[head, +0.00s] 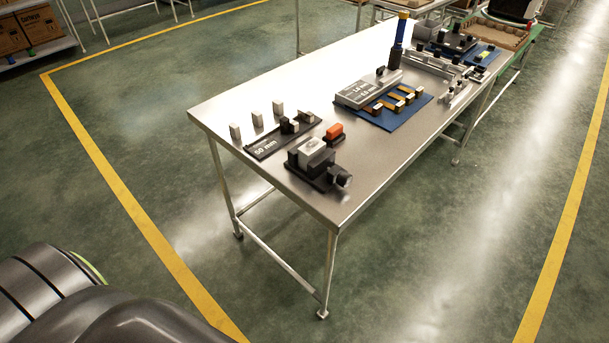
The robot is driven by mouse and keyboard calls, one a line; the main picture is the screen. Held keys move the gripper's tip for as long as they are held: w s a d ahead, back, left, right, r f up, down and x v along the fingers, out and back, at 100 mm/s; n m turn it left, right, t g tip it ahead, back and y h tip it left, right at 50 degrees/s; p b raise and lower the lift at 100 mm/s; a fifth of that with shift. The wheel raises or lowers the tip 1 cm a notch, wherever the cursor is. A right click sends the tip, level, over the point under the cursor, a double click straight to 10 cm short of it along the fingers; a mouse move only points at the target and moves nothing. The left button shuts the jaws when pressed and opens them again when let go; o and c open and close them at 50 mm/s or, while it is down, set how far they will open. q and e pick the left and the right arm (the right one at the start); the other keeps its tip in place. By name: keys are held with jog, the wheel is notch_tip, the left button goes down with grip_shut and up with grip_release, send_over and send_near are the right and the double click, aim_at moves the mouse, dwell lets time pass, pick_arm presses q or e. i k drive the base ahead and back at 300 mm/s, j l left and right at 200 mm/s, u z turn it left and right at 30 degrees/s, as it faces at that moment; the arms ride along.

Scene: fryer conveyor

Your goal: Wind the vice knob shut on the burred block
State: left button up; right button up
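The vice (298,172) is a dark unit near the front corner of the steel table. A pale grey block (312,148) sits in it, between the dark jaws; whether it touches both jaws cannot be told. The dark knob (341,177) sticks out of the vice's right side, close to the table's front edge. Burrs on the block are too small to make out. Neither gripper is in view; only a dark part of my own body shows at the lower left, well away from the table.
The steel table (230,108) also holds a black "50 mm" gauge (270,146), several pale blocks, an orange-topped item (334,131), a grey labelled block (358,95) and a blue mat (384,121). Open green floor surrounds the table. Shelves with boxes (40,28) stand at the far left.

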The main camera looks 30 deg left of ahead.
aim_at(344, 178)
jog(key=u, duration=0.45)
jog(key=i+l+u, duration=0.1)
jog(key=u, duration=0.85)
jog(key=l+u, duration=0.15)
jog(key=u, duration=0.35)
jog(key=l+u, duration=1.4)
jog(key=k+l+u, duration=0.2)
jog(key=l+u, duration=0.25)
